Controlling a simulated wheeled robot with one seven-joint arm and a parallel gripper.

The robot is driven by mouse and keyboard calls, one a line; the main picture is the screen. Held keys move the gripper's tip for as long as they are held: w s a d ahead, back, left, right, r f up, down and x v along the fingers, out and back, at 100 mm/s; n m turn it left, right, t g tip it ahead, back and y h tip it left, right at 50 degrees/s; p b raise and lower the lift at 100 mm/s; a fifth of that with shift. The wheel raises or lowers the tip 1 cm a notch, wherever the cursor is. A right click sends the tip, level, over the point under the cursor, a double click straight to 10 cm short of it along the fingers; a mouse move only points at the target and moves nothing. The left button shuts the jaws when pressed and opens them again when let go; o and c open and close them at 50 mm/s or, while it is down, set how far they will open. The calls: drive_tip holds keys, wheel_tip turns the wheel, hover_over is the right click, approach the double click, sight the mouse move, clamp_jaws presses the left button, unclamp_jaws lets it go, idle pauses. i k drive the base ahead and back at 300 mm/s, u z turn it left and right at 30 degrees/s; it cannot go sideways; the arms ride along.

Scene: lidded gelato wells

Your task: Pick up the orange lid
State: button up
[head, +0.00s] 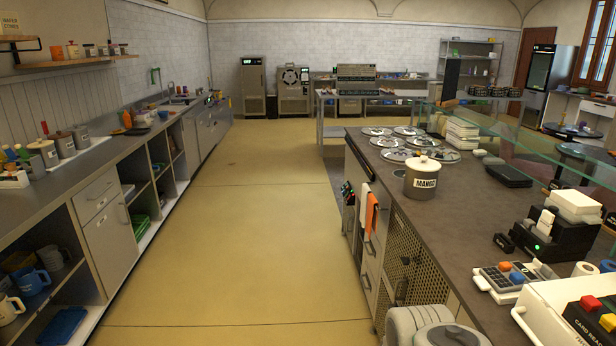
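Several round metallic lids (401,155) cover wells in the dark counter (470,215) on the right, in the middle distance. Their labels are too small to read, so I cannot tell which one is the orange lid; none looks clearly orange in colour. A grey pot labelled MANGO (421,183), with a cream lid (423,163), stands on the counter just in front of the wells. My gripper is not in view.
A glass guard (520,140) runs along the counter's right side. White stacked blocks (462,133), a black tray (509,176) and a card reader (590,318) stand on the counter. The yellow floor aisle (235,220) is clear. A side counter (95,160) lines the left.

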sight(382, 142)
drive_tip(key=u, duration=0.1)
drive_tip(key=i, duration=5.05)
drive_tip(key=z, duration=0.2)
